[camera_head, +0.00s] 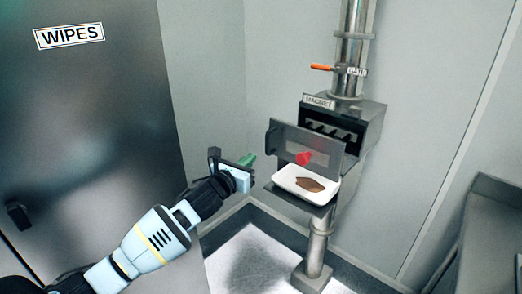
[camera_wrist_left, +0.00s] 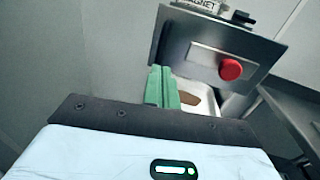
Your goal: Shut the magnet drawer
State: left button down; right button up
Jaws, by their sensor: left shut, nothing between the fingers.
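The magnet drawer (camera_head: 322,148) is pulled out of the dark magnet housing (camera_head: 369,121), and several dark bars show in the gap behind its front plate. A red knob (camera_head: 304,158) sits on the front plate; the plate (camera_wrist_left: 199,52) and knob (camera_wrist_left: 230,69) also show in the left wrist view. My left gripper (camera_head: 247,160) is shut and empty, to the left of the drawer front and apart from it in the head view. Its green fingers (camera_wrist_left: 162,87) show below the plate's left part in the wrist view. My right gripper is not in view.
A white tray (camera_head: 290,184) with brown powder (camera_head: 310,184) sits on a shelf just below the drawer front. An orange-handled valve (camera_head: 322,67) is on the pipe above. A grey WIPES cabinet (camera_head: 100,110) stands left, a counter (camera_head: 495,215) right.

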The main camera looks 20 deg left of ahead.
pick_arm(q)
jog(key=w+d, duration=0.1)
jog(key=w, duration=0.6)
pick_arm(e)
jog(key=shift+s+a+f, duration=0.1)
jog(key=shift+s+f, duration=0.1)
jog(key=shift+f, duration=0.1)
pick_arm(q)
jog(key=shift+d, duration=0.1)
